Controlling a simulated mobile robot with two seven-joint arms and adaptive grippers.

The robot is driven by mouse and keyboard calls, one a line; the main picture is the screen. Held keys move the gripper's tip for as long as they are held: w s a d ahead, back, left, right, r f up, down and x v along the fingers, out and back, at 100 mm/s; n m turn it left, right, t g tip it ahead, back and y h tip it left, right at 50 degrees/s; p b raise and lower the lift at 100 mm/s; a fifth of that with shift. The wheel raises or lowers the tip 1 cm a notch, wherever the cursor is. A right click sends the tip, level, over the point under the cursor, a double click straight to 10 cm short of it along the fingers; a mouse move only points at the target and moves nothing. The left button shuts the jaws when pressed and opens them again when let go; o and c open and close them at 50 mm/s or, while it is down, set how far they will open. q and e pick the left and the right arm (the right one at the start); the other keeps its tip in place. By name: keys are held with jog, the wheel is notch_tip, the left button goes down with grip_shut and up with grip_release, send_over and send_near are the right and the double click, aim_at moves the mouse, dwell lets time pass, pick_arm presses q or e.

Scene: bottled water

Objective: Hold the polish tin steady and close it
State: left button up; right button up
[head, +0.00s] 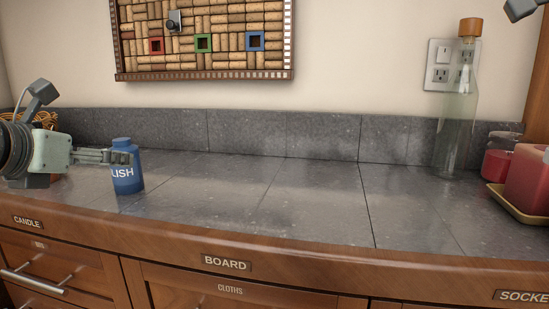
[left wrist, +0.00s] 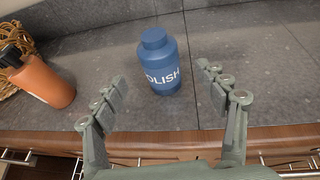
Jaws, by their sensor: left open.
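The polish tin (head: 126,180) is a blue bottle-shaped container with white lettering, upright on the grey tiled counter at the left in the head view. A blue cap or top shows on its neck. In the left wrist view the tin (left wrist: 160,66) stands beyond and between the spread fingers. My left gripper (head: 125,156) comes in from the left at the tin's upper part and partly covers it. In the left wrist view my left gripper (left wrist: 165,82) is open, with nothing between its fingertips. My right gripper is not clearly in view; only a dark piece shows at the top right corner.
An orange bottle (left wrist: 44,80) with a black top stands left of the tin. A tall clear bottle (head: 456,120) with a cork stands at the right, beside a red jar (head: 500,160) and a tray (head: 520,204). The middle counter (head: 290,195) is clear.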

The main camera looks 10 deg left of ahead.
aim_at(123, 194)
pick_arm(q)
jog(key=shift+x, duration=1.1)
pick_arm(e)
jog(key=shift+r, duration=0.15)
pick_arm(q)
jog(key=shift+w, duration=0.15)
pick_arm(e)
jog(key=shift+r, duration=0.1)
